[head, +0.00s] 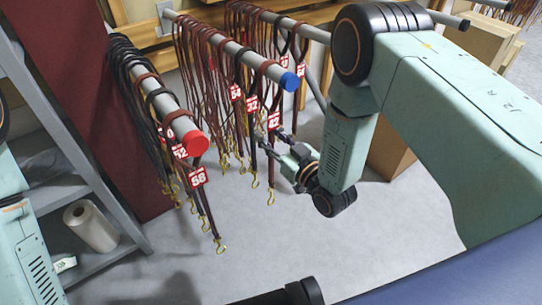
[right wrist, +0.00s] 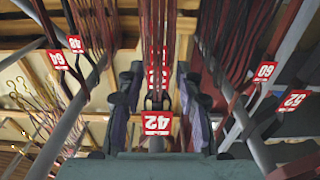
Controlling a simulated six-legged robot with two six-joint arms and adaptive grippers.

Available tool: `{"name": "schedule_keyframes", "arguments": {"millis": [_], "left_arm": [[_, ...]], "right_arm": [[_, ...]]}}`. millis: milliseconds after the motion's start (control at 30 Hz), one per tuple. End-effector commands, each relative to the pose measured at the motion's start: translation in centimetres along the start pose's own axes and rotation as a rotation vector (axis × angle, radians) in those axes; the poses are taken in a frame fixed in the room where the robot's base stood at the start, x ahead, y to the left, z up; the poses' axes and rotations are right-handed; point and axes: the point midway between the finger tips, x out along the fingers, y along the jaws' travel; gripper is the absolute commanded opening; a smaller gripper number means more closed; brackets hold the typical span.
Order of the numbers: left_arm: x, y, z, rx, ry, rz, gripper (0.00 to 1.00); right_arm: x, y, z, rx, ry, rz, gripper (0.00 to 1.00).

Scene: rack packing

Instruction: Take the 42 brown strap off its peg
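The 42 brown strap hangs at the front of the blue-capped peg (head: 289,81), with its red 42 tag (head: 274,121) partway down and a brass clip (head: 270,197) at its lower end. In the right wrist view, the 42 tag (right wrist: 157,123) sits between the fingers of my right gripper (right wrist: 161,90). The fingers stand apart on either side of the strap, with gaps visible. In the head view, my right gripper (head: 272,140) is at the strap just below the tag.
Other brown straps hang close behind, including one tagged 32 (head: 252,104). A red-capped peg (head: 195,143) to the left holds dark straps, with a 58 tag (head: 197,177). A grey shelf with a white roll (head: 91,226) stands left. Cardboard boxes (head: 390,150) stand right.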

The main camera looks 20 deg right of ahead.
Motion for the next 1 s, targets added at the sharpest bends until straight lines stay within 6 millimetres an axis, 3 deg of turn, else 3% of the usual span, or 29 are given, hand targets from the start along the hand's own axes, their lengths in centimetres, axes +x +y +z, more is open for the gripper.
{"name": "schedule_keyframes", "arguments": {"millis": [100, 500, 1000], "left_arm": [[-0.05, 0.00, -0.02, 0.000, 0.000, 0.000, 0.40], [-0.05, 0.00, -0.03, 0.000, 0.001, 0.000, 0.40], [-0.04, 0.00, -0.02, 0.000, 0.001, 0.000, 0.40]], "right_arm": [[0.05, 0.11, -0.04, 0.000, 0.000, 0.001, 0.34], [0.06, 0.20, -0.01, 0.000, 0.000, 0.001, 0.00], [0.03, 0.18, 0.02, 0.001, -0.001, 0.001, 0.00]]}}
